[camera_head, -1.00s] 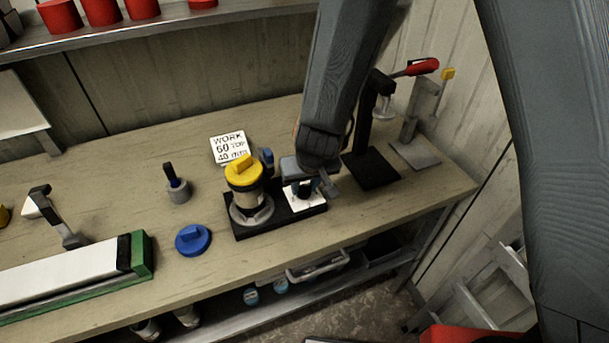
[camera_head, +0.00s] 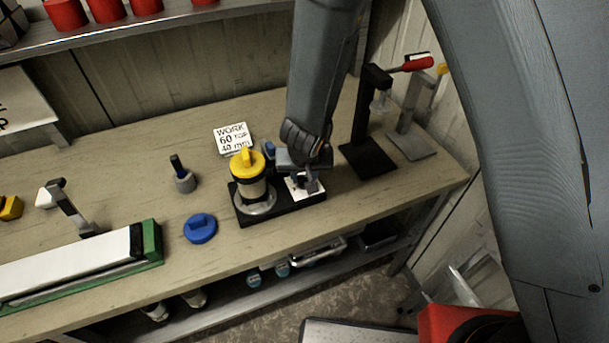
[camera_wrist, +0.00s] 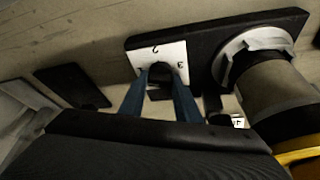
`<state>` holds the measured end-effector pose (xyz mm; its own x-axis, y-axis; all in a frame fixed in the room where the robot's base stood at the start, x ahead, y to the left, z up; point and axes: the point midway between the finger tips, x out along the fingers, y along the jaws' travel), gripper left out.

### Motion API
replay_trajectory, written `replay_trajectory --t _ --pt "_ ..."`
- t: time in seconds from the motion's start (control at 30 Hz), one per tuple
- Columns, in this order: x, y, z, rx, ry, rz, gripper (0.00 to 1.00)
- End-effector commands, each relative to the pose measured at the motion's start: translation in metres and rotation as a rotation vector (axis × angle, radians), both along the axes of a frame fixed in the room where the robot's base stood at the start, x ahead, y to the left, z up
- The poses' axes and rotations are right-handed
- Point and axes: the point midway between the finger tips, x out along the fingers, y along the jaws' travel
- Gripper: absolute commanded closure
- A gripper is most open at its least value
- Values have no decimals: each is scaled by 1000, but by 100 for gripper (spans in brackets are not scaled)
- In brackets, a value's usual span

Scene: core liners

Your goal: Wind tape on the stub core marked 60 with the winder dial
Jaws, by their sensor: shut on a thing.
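The winder (camera_head: 243,217) is a black base on the bench. A core (camera_head: 252,189) with a yellow cap (camera_head: 247,162) stands upright in its grey ring. The core shows large at the right of the wrist view (camera_wrist: 275,90). Beside it is a white dial plate (camera_wrist: 170,54) with the figures 1, 2 and 3 legible. My gripper (camera_head: 303,181) is over this plate, its blue fingers shut on the dark dial knob (camera_wrist: 160,76), which the fingers partly hide. A white card (camera_head: 232,138) behind reads "WORK 60 TOP 40 mm". I cannot read a mark on the core.
A blue cap (camera_head: 200,228) and a grey holder with a black handle (camera_head: 185,180) stand left of the winder. A black stand with a red lever (camera_head: 368,160) is close on the right.

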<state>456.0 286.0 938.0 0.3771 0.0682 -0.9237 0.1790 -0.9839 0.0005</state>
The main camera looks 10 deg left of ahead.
Motion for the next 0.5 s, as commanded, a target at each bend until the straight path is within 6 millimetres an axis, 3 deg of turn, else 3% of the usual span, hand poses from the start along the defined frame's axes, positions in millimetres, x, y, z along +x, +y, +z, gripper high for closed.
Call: replay_trajectory --t 0.27,0.3,0.37,0.5 --pt "2 1 2 2 -5 -1 93" --pt "2 1 2 2 -5 -1 64" --pt "2 1 2 2 -4 0 54" --pt "1 1 1 1 -2 0 52"
